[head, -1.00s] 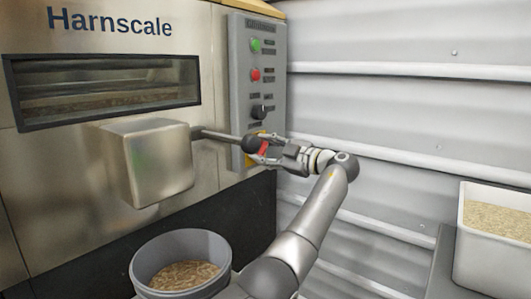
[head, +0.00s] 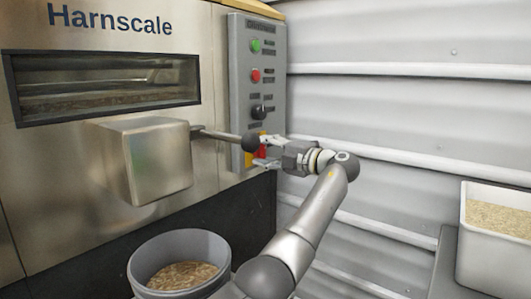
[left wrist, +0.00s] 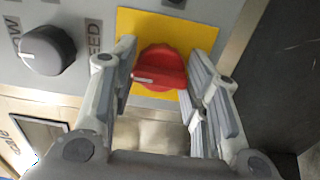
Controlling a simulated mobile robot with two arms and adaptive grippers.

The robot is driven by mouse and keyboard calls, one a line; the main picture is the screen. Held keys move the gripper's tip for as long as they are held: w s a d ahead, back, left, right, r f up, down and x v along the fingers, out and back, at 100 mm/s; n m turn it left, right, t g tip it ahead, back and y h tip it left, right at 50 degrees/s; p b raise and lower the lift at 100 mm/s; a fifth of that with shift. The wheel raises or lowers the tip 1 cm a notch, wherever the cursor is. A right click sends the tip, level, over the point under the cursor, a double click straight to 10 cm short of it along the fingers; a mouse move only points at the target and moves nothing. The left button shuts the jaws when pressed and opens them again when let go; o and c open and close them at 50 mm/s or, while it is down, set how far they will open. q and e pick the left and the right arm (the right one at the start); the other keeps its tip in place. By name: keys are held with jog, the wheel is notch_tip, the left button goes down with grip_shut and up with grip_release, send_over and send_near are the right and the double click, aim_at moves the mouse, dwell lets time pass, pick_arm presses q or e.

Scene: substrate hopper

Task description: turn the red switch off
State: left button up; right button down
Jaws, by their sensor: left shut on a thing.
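The red switch (left wrist: 160,68) is a rotary knob on a yellow plate (left wrist: 207,36) in the left wrist view. Its bar lies nearly level in that picture, with a white mark at the left end. My left gripper (left wrist: 160,76) has its fingers on either side of the knob and is shut on it. In the head view the left gripper (head: 264,152) reaches the lower part of the grey control panel (head: 238,95); the red switch (head: 261,152) is partly covered there by the fingers. My right gripper is not in view.
A lever with a dark ball end (head: 249,142) sticks out beside the gripper from a metal box (head: 160,165). A black knob (left wrist: 47,50) is near the switch. A grey bucket (head: 215,246) stands below; a white bin (head: 470,250) stands at right.

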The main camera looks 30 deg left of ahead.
pick_arm(q)
jog(key=shift+f, duration=0.1)
dwell(0.4)
jog(key=o, duration=1)
jog(key=shift+o, duration=0.2)
jog(key=s+d, duration=0.1)
jog(key=d, duration=1.1)
